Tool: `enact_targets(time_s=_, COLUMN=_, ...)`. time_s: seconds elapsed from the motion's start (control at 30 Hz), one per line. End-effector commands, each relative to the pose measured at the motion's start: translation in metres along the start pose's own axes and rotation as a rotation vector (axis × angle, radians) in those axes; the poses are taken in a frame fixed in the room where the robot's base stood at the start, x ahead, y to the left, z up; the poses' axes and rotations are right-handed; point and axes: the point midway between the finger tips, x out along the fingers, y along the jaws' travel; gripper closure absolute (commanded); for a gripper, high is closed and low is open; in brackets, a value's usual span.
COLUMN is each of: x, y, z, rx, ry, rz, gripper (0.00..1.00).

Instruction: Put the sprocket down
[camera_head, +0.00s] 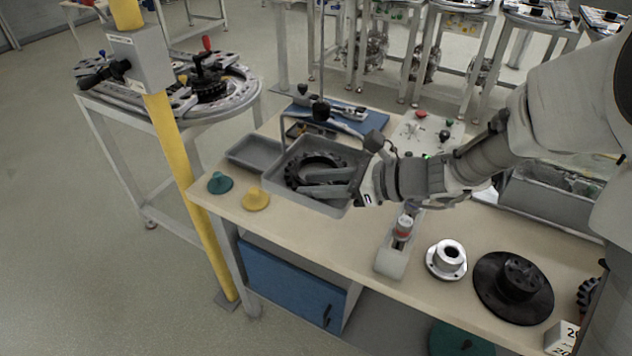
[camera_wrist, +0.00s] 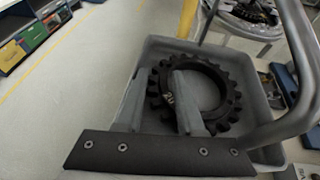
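The sprocket (camera_head: 299,172) is a dark toothed ring. It is inside a grey tray (camera_head: 370,153) on the workbench; whether it touches the tray floor is hard to tell. In the wrist view the sprocket (camera_wrist: 232,100) shows its open centre and a pale number on its left rim. My gripper (camera_head: 326,182) reaches into the tray from the right. In the wrist view its two fingers (camera_wrist: 160,85) straddle the sprocket's left rim, one outside and one in the hole. They sit close against the rim and appear shut on it.
A smaller grey tray (camera_head: 250,152) stands left of the large one. Green (camera_head: 220,182) and yellow (camera_head: 255,199) knobbed pieces lie at the bench's left edge. A yellow post (camera_head: 185,170) stands beside it. A white flanged hub (camera_head: 446,260) and a black hub disc (camera_head: 513,288) stand right.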

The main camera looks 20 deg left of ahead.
Motion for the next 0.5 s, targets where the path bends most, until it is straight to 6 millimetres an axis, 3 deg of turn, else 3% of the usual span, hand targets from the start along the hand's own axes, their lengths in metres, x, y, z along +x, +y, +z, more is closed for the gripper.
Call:
enact_targets(time_s=0.23, x=-0.018, y=-0.001, z=0.001, rx=0.0, ry=-0.001, rz=-0.005, gripper=0.63)
enact_targets(time_s=0.5, x=-0.075, y=-0.001, z=0.002, rx=0.0, ry=0.0, rz=-0.006, gripper=0.63)
